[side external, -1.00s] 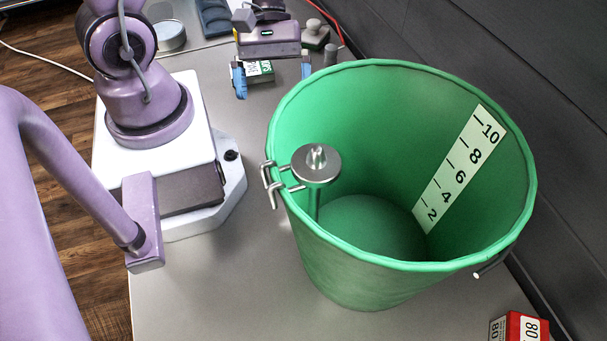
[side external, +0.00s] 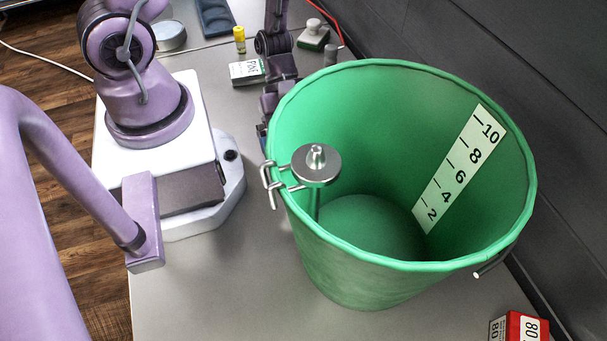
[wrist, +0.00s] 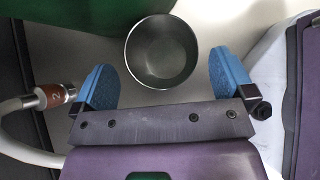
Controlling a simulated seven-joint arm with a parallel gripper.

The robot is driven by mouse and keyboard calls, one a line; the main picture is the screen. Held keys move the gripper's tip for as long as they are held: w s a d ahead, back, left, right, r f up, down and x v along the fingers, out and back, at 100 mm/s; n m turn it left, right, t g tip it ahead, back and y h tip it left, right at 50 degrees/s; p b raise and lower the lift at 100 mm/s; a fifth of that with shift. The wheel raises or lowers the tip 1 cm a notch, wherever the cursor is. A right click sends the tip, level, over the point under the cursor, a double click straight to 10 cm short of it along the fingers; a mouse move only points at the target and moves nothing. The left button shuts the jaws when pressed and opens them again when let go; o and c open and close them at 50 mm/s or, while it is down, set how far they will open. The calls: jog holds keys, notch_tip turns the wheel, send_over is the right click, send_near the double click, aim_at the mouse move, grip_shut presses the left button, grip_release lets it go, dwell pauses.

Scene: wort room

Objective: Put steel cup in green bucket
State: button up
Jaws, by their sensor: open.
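The green bucket (side external: 345,270) stands upright on the grey table, with a marked scale strip inside. Its wall also shows along the top of the wrist view (wrist: 75,18). The steel cup (wrist: 162,52) appears in the wrist view as an open round rim, close beside the bucket. In the side view I cannot see the cup; the bucket hides that spot. My gripper (wrist: 161,62) is open, its blue fingers on either side of the cup in that view; I see no grip on it. In the side view my gripper is mostly hidden behind the bucket's left rim.
A metal disc-topped fitting (side external: 316,166) is clipped on the bucket's left rim. A red box (side external: 525,327) sits at front right. A dark wall runs along the right.

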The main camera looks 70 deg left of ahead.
jog(key=shift+x, duration=1.85)
jog(key=c, duration=1)
jog(key=shift+r, duration=0.1)
